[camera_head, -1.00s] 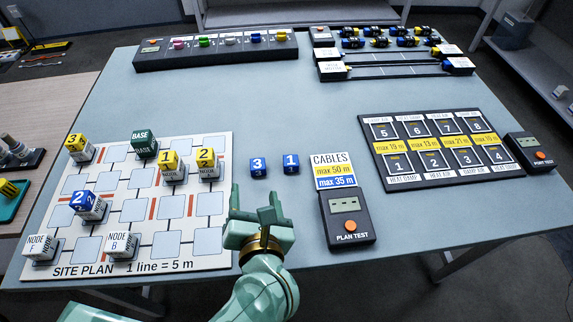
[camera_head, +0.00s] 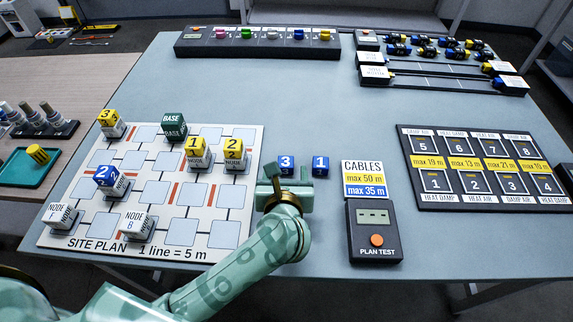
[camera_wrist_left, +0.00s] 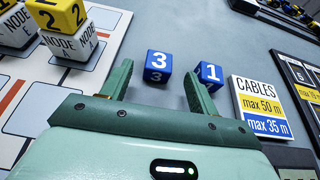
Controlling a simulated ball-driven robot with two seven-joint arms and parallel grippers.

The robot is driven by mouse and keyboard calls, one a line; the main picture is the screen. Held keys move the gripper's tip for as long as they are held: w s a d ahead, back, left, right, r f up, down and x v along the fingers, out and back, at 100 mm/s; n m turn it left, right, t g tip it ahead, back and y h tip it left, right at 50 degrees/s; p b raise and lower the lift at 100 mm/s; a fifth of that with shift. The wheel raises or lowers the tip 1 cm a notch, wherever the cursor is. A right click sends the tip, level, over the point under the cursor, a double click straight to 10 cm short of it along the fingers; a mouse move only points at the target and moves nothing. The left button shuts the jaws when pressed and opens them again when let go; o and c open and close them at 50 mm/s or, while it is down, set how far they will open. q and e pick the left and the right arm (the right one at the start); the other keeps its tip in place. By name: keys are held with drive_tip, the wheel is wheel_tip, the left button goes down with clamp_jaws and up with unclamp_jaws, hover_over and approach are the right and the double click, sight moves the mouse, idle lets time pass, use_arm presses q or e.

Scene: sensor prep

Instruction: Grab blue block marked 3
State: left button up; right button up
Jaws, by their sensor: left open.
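The blue block marked 3 (camera_head: 287,166) sits on the grey table, right of the site plan board. It also shows in the left wrist view (camera_wrist_left: 158,65), ahead of the fingers and between their lines. A blue block marked 1 (camera_head: 320,166) stands just to its right; the wrist view shows it (camera_wrist_left: 209,74) beyond the right finger, which partly covers it. My left gripper (camera_head: 284,184) is open and empty, just on the near side of the block marked 3. In the wrist view its two fingers (camera_wrist_left: 156,88) point toward the block. My right gripper is not in view.
The site plan board (camera_head: 215,243) with several node blocks lies to the left. The cables card (camera_head: 362,168) and plan test box (camera_head: 376,232) stand to the right. A slotted panel (camera_head: 490,170) is farther right. The table's middle behind the blocks is clear.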

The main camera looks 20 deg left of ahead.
sight(286, 166)
use_arm(q)
drive_tip(key=b+x, duration=0.1)
drive_tip(key=x, duration=0.4)
drive_tip(key=shift+s+f+b, duration=0.1)
drive_tip(key=shift+b, duration=0.2)
drive_tip(key=c, duration=1.1)
drive_tip(key=shift+o, duration=0.2)
